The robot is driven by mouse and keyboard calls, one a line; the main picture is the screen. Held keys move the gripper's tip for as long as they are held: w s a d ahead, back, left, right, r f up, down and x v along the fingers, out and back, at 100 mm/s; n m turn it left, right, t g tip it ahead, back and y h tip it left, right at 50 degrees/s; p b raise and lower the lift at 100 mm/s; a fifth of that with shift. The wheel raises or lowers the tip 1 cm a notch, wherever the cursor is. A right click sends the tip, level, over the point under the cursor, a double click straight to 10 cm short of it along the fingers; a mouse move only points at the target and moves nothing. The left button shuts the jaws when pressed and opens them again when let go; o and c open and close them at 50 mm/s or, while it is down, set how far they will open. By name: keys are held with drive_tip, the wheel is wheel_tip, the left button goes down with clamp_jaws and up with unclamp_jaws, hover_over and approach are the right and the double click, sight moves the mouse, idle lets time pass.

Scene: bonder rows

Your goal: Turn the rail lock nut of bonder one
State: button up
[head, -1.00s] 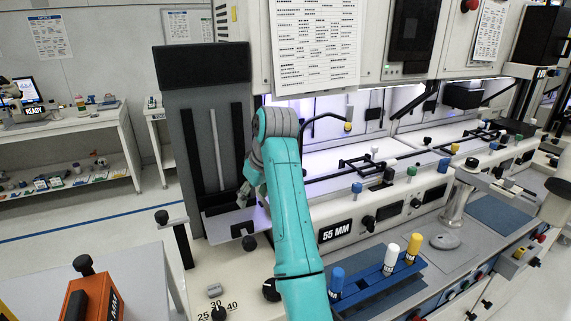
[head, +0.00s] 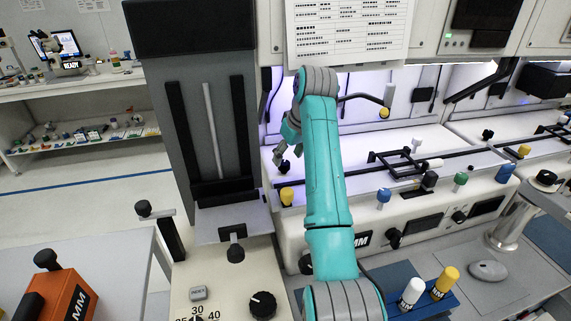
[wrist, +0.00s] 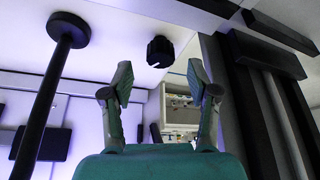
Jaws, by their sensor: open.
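A black ribbed knob (wrist: 160,52), which looks like the rail lock nut, sits in the wrist view beyond my fingertips, roughly midway between them. My gripper (wrist: 160,82) is open, with nothing between its fingers and a gap to the knob. In the head view my gripper (head: 294,152) is at the left end of the nearest bonder (head: 345,190), partly hidden by my teal arm. A small black knob (head: 283,167) shows just below its fingers there. I cannot tell whether any label marks this bonder as one.
A yellow-topped knob (head: 287,196) stands close below the gripper. A dark upright column (head: 200,110) rises to its left. A black bent rod and rails (head: 400,165) lie to the right. In the wrist view a black post (wrist: 48,90) stands left of the fingers.

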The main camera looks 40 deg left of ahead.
sight(284, 164)
drive_tip(key=shift+x, duration=2.5)
clamp_jaws()
